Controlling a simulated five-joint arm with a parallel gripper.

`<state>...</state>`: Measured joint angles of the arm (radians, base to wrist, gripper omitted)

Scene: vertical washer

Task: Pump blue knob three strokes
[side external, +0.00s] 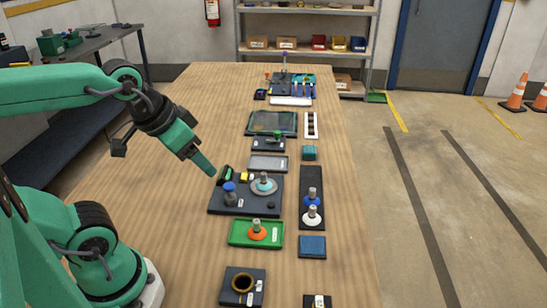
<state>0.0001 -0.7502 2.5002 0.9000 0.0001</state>
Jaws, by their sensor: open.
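A blue knob (229,187) stands on a grey post at the left of a dark plate (258,209) on the bench. A second blue knob (311,198) with a grey stem stands on a narrow dark panel to the right, behind a white knob (312,216). I cannot tell from this view which blue one the task means. My gripper (211,170) points down and right, just behind and left of the first blue knob in the picture, apparently above the bench. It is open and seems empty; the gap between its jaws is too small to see.
On the same dark plate are a silver disc with a teal top (264,183), a small yellow block (244,177) and a green-and-black part (225,175). A green tray with an orange knob (257,234) lies in front.

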